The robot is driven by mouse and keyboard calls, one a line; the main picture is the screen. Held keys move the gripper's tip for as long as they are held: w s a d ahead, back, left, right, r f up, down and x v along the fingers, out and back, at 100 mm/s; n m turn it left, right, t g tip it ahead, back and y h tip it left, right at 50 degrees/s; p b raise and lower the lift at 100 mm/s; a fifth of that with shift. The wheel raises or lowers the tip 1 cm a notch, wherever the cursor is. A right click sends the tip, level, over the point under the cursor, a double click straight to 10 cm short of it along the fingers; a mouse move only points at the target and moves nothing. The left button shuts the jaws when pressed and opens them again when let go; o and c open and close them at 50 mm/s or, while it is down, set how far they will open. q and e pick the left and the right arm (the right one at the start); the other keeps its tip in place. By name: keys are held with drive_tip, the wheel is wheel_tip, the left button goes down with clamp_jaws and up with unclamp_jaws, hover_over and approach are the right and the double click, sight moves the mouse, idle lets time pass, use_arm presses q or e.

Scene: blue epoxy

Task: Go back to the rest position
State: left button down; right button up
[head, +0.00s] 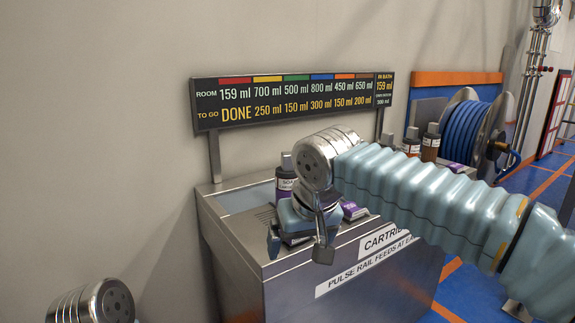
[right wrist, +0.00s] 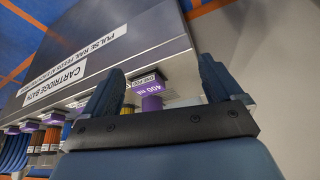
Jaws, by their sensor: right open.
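My right gripper (head: 298,248) is open over the left part of the steel bath cabinet's top, near its front edge. In the right wrist view its two fingers (right wrist: 162,84) stand wide apart. A purple-banded cartridge labelled 400 ml (right wrist: 150,98) shows between them; I cannot tell how far beyond the fingertips it is, and nothing is gripped. My right arm reaches in from the right and hides part of the cabinet top. My left gripper is not in view; only a rounded metal joint of mine shows at the bottom left.
The cabinet (head: 235,255) stands against the wall, with a dark sign board (head: 290,101) behind it. A dark bottle (head: 285,180) stands beside my right wrist, and brown bottles (head: 431,143) stand farther right. A blue hose reel (head: 465,128) is at the right.

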wheel_tip(320, 180, down, 30)
drive_tip(key=w+g+y, duration=0.2)
drive_tip(key=g, duration=0.1)
drive_tip(key=s+d+f+m, duration=0.2)
drive_tip(key=s+d+f, duration=0.2)
drive_tip(key=s+f, duration=0.5)
drive_tip(key=s+d+f+m, duration=0.2)
drive_tip(key=s+d+f, duration=0.1)
drive_tip(key=s+f, duration=0.6)
wheel_tip(320, 180, down, 5)
drive_tip(key=shift+d+r+m+g+y, duration=0.1)
drive_tip(key=shift+d+m+g+y, duration=0.2)
drive_tip(key=shift+d+m+g, duration=0.1)
